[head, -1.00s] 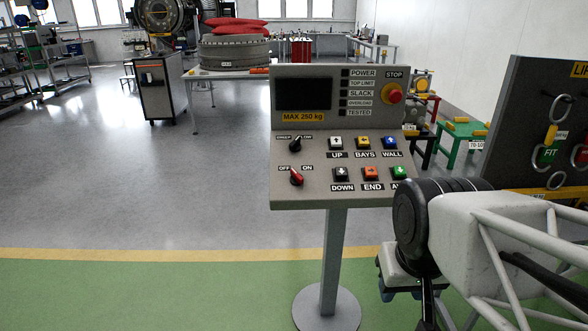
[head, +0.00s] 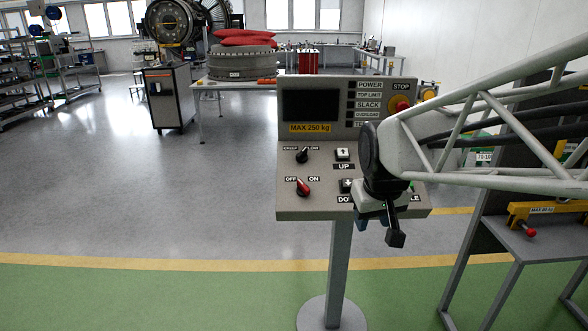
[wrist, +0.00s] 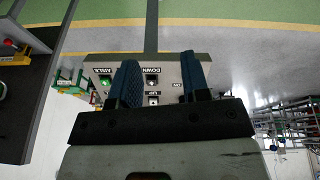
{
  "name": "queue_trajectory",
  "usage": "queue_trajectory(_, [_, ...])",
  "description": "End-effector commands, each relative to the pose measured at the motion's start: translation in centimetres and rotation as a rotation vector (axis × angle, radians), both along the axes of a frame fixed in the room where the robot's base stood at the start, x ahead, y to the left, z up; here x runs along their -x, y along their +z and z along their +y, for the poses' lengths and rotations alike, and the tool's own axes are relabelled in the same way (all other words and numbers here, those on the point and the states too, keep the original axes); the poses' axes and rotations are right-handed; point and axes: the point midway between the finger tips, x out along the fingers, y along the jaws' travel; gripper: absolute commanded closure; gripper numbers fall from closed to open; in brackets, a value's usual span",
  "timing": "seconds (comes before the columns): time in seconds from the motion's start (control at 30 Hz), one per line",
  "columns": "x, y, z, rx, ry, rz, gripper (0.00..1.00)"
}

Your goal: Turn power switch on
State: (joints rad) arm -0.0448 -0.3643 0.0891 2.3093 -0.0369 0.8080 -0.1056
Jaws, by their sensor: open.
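The power switch (head: 303,187) is a red and black rotary knob on the lower left of the grey control panel (head: 350,207). OFF is printed at its upper left and ON at its upper right; the knob appears to lean toward OFF. My gripper (head: 374,216) hangs in front of the panel's lower right, to the right of the switch and apart from it. In the wrist view my gripper (wrist: 160,78) shows two blue fingers spread apart with nothing between them. The panel with the DOWN button (wrist: 153,80) lies beyond them. The switch is hidden or cut off there.
A black selector knob (head: 302,155) sits just above the switch. The UP button (head: 343,154) is to its right. A small table (head: 545,232) stands right. Space left of the panel is clear.

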Motion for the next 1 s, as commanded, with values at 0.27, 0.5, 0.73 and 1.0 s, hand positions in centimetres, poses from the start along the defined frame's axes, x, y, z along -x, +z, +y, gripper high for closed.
queue_trajectory(0.27, [-7.5, -0.1, 1.4, 0.022, 0.075, -0.024, 0.57])
queue_trajectory(0.5, [-13.9, -0.8, 2.9, 0.042, 0.142, -0.048, 0.57])
queue_trajectory(0.73, [-19.8, -2.0, 4.6, 0.061, 0.205, -0.071, 0.57])
queue_trajectory(1.0, [-26.8, -4.3, 6.7, 0.082, 0.278, -0.098, 0.57])
